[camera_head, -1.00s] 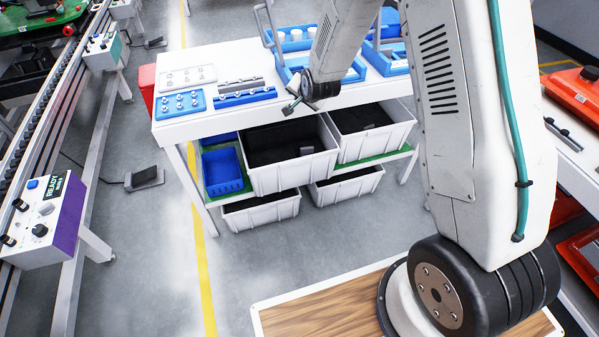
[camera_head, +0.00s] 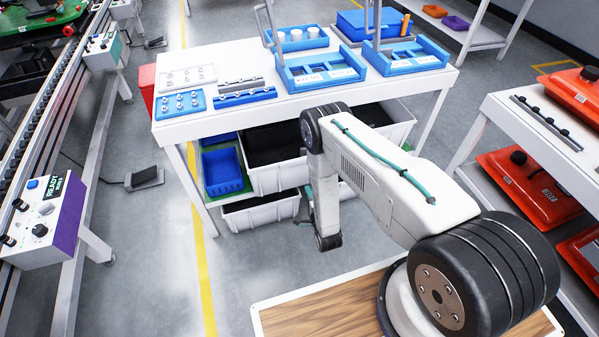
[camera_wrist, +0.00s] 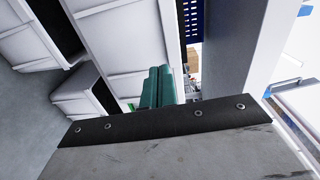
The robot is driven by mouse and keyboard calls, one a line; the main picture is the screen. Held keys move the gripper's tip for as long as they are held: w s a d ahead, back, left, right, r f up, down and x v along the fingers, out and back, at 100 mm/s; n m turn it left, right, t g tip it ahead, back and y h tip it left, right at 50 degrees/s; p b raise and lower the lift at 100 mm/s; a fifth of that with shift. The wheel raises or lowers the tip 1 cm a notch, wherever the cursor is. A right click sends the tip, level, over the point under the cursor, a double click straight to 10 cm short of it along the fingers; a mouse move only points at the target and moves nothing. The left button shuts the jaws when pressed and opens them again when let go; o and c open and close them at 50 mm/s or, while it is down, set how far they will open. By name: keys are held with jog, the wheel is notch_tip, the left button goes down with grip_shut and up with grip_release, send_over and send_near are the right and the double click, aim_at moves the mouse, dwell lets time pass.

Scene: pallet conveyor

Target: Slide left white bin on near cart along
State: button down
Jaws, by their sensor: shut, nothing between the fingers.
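The left white bin (camera_head: 275,179) on the near cart's upper shelf has a dark interior. My arm hides its right part in the head view. A pale ribbed bin wall (camera_wrist: 122,42), probably this bin, shows close ahead in the wrist view. My gripper (camera_wrist: 158,72) shows there as two teal fingers pressed together, empty, beside that wall. I cannot tell if they touch it. In the head view the gripper end is low in front of the bins, mostly hidden by my arm. The near cart (camera_head: 200,127) has a white top.
A blue bin (camera_head: 222,171) sits left of the white bin. Another white bin (camera_head: 394,128) stands right on the upper shelf. A lower white bin (camera_head: 258,214) is underneath. Blue trays (camera_head: 318,72) are on the cart top.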

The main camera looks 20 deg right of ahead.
aim_at(297, 166)
jog(key=w, duration=0.8)
jog(key=w+f, duration=0.1)
jog(key=w, duration=0.3)
jog(key=shift+d, duration=0.1)
